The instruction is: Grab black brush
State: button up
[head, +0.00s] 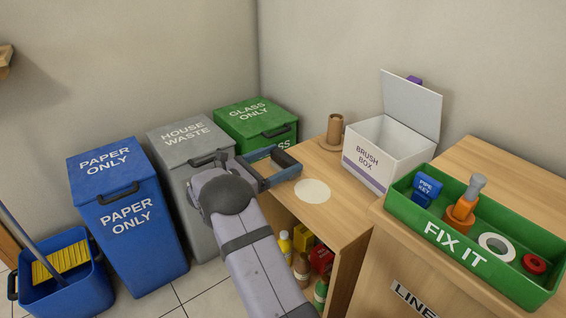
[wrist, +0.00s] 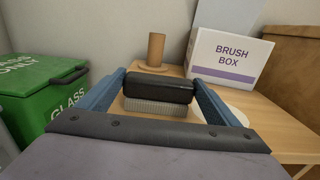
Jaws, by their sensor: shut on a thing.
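The black brush (wrist: 158,88) lies crosswise between the blue fingers of my gripper (wrist: 158,80) in the wrist view. Its dark block is on top and its grey bristles face down. The fingers are shut on its two ends. In the head view the brush (head: 286,159) shows as a dark piece at the tips of my gripper (head: 284,161), over the left part of the wooden table (head: 345,204). I cannot tell whether the bristles touch the tabletop.
An open white brush box (head: 366,158) stands at the table's back right, lid raised. A brown cylinder (head: 335,129) stands behind, and a pale round disc (head: 313,190) lies nearby. A green tool tray (head: 425,230) is on the right cabinet. Bins, including green (head: 247,118), stand left.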

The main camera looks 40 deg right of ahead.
aim_at(279, 168)
notch_tip(279, 168, up, 10)
jog(key=p, duration=0.3)
dwell(0.3)
